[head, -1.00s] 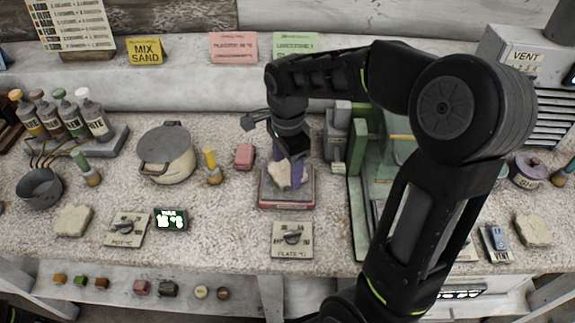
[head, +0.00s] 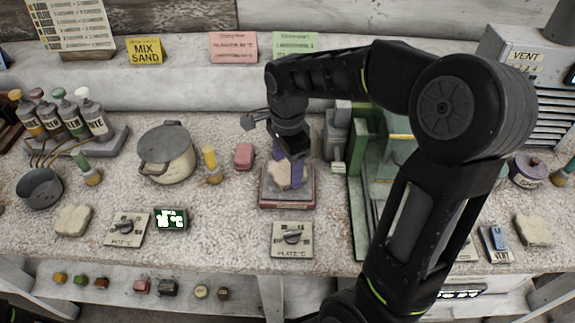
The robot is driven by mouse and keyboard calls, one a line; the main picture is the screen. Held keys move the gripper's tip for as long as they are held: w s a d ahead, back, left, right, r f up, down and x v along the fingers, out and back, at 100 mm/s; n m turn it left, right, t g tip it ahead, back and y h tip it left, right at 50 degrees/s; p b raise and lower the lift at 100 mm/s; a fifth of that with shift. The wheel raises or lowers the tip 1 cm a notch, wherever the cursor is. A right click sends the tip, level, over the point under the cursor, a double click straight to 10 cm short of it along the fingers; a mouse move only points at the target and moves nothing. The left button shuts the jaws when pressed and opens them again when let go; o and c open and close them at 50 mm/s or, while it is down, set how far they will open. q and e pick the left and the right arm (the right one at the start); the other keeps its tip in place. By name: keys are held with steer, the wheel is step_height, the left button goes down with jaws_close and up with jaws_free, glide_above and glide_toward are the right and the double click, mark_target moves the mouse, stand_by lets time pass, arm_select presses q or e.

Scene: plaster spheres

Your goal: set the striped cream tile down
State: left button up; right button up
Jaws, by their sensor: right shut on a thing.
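A cream tile (head: 283,177) is between the purple fingers of my right gripper (head: 287,176), and its stripes cannot be made out at this size. The gripper points down, shut on the tile, over the red-edged plate (head: 287,205) in the middle of the bench. The tile is low over the plate's pale top; I cannot tell whether it touches. The fingers hide part of it. My left gripper is not in view.
A lidded cream pot (head: 168,165), a yellow-topped bottle (head: 211,166) and a small pink block (head: 244,156) stand to the left. A knob panel (head: 292,239) lies in front of the plate. A green frame (head: 355,190) rises close on the right.

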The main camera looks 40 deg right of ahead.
steer(key=shift+f+b, duration=0.55)
steer(key=shift+f, duration=0.15)
steer(key=o, duration=1.7)
steer(key=shift+r, duration=0.15)
steer(key=shift+r+p, duration=1.6)
steer(key=shift+r, duration=0.3)
steer(key=shift+a+f, duration=0.1)
